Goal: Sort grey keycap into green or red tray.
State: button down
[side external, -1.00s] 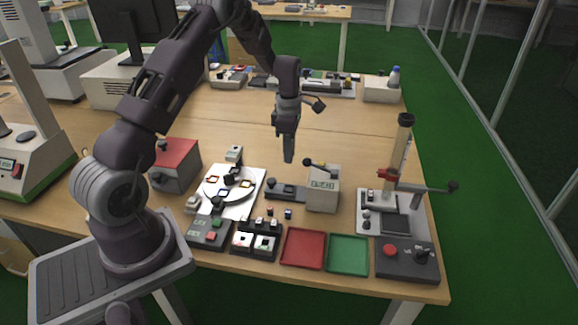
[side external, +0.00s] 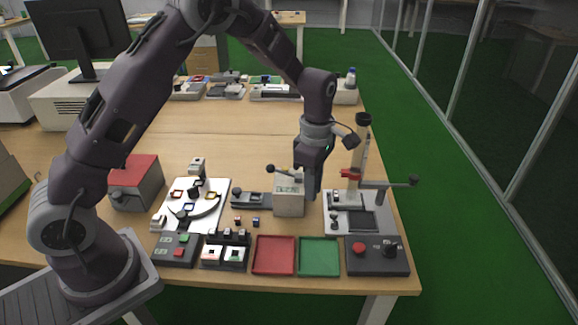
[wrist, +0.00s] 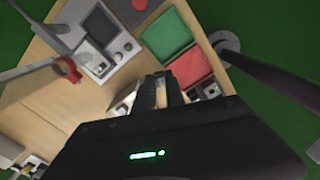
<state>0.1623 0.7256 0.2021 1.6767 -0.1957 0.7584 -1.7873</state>
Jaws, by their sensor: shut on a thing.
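The keycap itself cannot be made out at the fingertips. The red tray (side external: 274,255) and the green tray (side external: 319,256) stand side by side at the front table edge, and both look empty. In the wrist view, the green tray (wrist: 166,34) and red tray (wrist: 190,67) lie beyond the fingers.
A stand with a tall post (side external: 363,150) and red collar is right of my gripper. A black box with a red button (side external: 376,256) sits right of the green tray. Left are a white plate with a dial (side external: 198,205) and button panels (side external: 174,250). Small blocks (side external: 247,221) lie before the lever box.

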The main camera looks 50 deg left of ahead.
jog(key=s+d+m, duration=0.1)
jog(key=s+d, duration=0.1)
jog(key=d, duration=0.3)
jog(key=shift+w+a+f, duration=0.1)
jog(key=shift+w+f, duration=0.1)
jog(key=shift+f, duration=3.55)
jog(key=shift+w+a+f, duration=0.1)
jog(key=shift+w+f, duration=0.05)
jog(key=shift+f, duration=3.55)
jog(key=shift+f, duration=0.8)
jog(key=c, duration=1.3)
grip_release()
jog(key=shift+r, duration=3.05)
